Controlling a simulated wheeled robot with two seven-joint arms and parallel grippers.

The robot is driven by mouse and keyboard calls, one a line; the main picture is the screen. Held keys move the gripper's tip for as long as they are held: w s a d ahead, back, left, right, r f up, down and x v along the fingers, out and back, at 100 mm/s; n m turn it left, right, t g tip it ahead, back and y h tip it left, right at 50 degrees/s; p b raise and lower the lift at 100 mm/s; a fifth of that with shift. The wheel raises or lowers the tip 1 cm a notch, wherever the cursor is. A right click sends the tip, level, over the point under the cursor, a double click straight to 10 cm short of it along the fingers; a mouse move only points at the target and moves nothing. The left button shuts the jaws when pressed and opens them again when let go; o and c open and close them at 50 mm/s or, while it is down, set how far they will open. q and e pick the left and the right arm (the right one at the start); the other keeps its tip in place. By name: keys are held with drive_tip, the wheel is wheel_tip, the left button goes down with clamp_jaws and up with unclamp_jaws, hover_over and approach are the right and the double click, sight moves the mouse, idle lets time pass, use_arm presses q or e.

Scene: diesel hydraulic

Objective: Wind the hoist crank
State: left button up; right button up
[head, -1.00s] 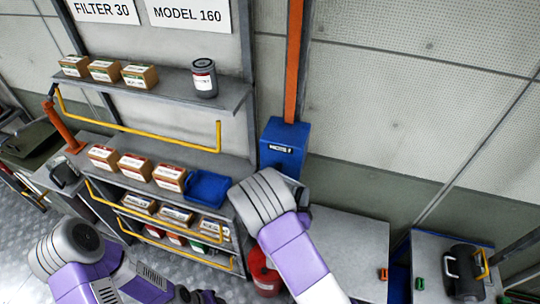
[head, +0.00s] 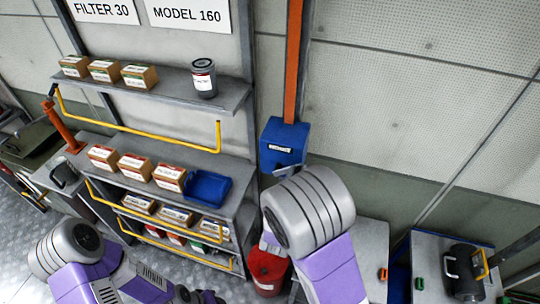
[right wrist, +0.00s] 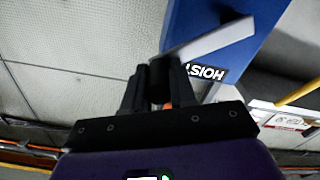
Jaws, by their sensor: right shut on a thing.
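The blue hoist box (head: 283,138) is fixed on the wall below an orange post in the head view. In the right wrist view its HOIST label (right wrist: 205,73) shows upside down. The light grey crank arm (right wrist: 215,38) reaches across the box to my right gripper (right wrist: 152,80). My right gripper is shut on the crank's end there; the grip itself is mostly hidden between the dark fingers. In the head view my right arm covers the gripper, and only a bit of the crank (head: 285,170) shows above it.
A shelf rack (head: 240,98) with boxes and a canister stands left of the hoist. A blue tray (head: 207,187) lies on its middle shelf. A red container (head: 267,268) is below. A cabinet (head: 448,250) with a dark jug (head: 465,270) is at right.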

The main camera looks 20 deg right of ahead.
drive_tip(key=w+a+r, duration=0.3)
drive_tip(key=a, duration=0.2)
drive_tip(key=shift+w+a+r, duration=0.2)
drive_tip(key=shift+w+a, duration=0.2)
drive_tip(key=o, duration=0.6)
drive_tip(key=shift+a, duration=0.1)
drive_tip(key=o, duration=0.4)
drive_tip(key=shift+w+f, duration=0.15)
drive_tip(key=shift+w, duration=0.05)
drive_tip(key=shift+o, duration=0.2)
drive_tip(key=shift+s, duration=0.1)
